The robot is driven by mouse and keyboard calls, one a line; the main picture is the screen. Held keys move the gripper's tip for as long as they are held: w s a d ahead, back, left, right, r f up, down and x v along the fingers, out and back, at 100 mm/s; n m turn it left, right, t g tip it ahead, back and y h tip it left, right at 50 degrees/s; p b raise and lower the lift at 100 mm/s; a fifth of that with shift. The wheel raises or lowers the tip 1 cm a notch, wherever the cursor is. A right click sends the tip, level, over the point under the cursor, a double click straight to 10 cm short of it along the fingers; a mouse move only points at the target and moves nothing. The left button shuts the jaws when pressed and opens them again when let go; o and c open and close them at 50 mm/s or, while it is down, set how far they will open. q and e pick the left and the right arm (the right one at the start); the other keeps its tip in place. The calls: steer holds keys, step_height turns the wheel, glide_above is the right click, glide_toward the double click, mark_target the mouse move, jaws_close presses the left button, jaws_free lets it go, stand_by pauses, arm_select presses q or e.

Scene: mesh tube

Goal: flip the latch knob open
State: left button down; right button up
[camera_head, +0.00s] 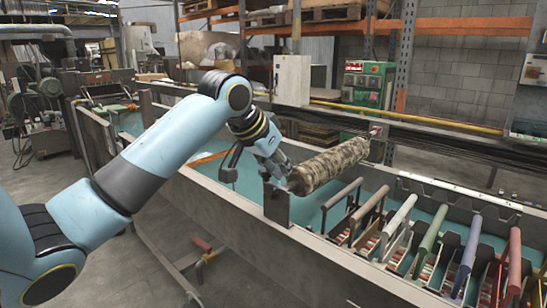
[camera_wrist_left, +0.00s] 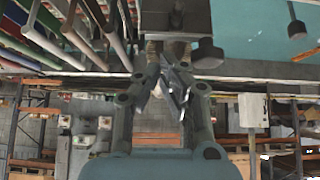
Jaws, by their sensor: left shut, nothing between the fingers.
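A patterned mesh tube (camera_head: 335,165) lies across the long trough, its near end beside a grey upright bracket (camera_head: 277,205). My left gripper (camera_head: 284,176) is at that near end, just above the bracket, its fingers shut and empty. In the wrist view the left fingertips (camera_wrist_left: 175,72) point at the grey bracket. A dark knob (camera_wrist_left: 207,54) sits just right of the fingertips, close to one finger; I cannot tell whether they touch. A second dark knob (camera_wrist_left: 297,29) on a stalk is farther right; a dark knob (camera_head: 228,175) also hangs left of my gripper in the head view. Which is the latch knob is unclear.
Several coloured bars (camera_head: 429,234) stand in a row along the trough to the right. The trough's near wall (camera_head: 330,263) runs below my arm. Its turquoise floor (camera_wrist_left: 250,30) is clear near the knobs. My right gripper does not show.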

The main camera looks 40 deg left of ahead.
mark_target(278, 204)
arm_select(q)
steer(key=x, duration=0.3)
steer(key=shift+w+f, duration=0.1)
steer(key=shift+f, duration=0.1)
